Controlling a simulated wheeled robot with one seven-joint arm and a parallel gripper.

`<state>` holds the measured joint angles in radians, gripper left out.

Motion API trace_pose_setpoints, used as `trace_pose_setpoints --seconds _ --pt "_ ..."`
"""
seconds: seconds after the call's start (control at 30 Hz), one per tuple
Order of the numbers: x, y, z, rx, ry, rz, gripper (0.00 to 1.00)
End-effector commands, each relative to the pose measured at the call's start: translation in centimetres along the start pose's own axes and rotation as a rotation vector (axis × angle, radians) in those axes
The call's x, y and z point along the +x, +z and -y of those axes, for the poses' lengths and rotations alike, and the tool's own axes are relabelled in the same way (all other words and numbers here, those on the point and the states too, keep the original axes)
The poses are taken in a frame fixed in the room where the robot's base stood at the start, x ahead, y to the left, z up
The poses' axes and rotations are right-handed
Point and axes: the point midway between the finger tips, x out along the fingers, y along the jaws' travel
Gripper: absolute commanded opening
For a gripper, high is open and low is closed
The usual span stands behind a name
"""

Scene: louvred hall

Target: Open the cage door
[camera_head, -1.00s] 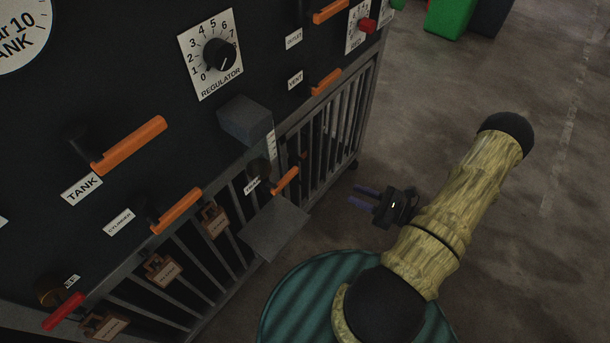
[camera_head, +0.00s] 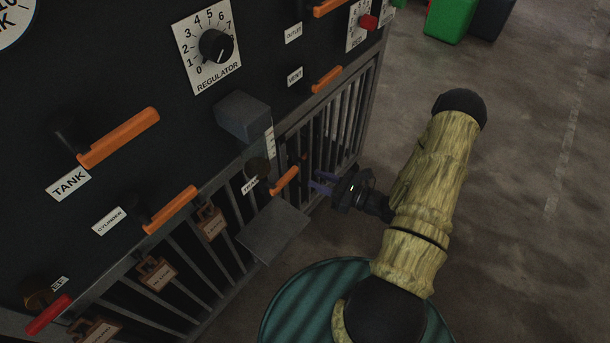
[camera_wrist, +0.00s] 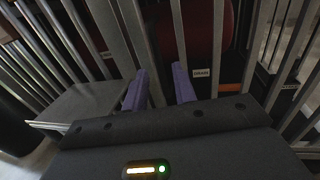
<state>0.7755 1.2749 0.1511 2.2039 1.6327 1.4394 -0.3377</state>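The barred cage front (camera_head: 345,118) runs below the dark panel, and its vertical grey bars look shut in one line. Which bars belong to the door is hard to tell. My gripper (camera_head: 315,182) is just in front of the bars, right of an orange-handled lever (camera_head: 285,180). Its two purple fingers are apart and point at the bars. In the wrist view the open fingers (camera_wrist: 160,72) face a wide upright bar (camera_wrist: 136,35), with the left finger close to it. Nothing is clearly held. Contact with the bar cannot be told. Dark red cylinders (camera_wrist: 190,28) show behind the bars.
A grey shelf plate (camera_head: 273,231) juts out left of my gripper, with a grey box (camera_head: 243,116) above. Orange levers, a regulator dial (camera_head: 216,46) and hanging tags (camera_head: 211,222) line the panel. Open floor (camera_head: 520,200) lies to the right.

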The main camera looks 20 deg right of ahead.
Motion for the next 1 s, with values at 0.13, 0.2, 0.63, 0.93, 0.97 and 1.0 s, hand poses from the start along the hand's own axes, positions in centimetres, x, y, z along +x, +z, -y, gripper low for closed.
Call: trace_pose_setpoints --seconds 0.13,0.2,0.63,0.93,0.97,1.0 --pt "2.7 -0.2 -0.1 -0.001 0.004 0.001 0.27" --pt "3.7 -0.2 -0.1 -0.002 0.004 0.001 0.27" --pt "5.3 0.0 0.0 -0.001 -0.001 0.001 0.27" --pt "5.2 0.0 0.1 -0.001 -0.002 0.001 0.00" --pt "5.2 0.0 0.1 -0.001 -0.002 0.000 0.00" --pt "5.0 0.0 0.2 -0.001 -0.002 0.000 0.00"
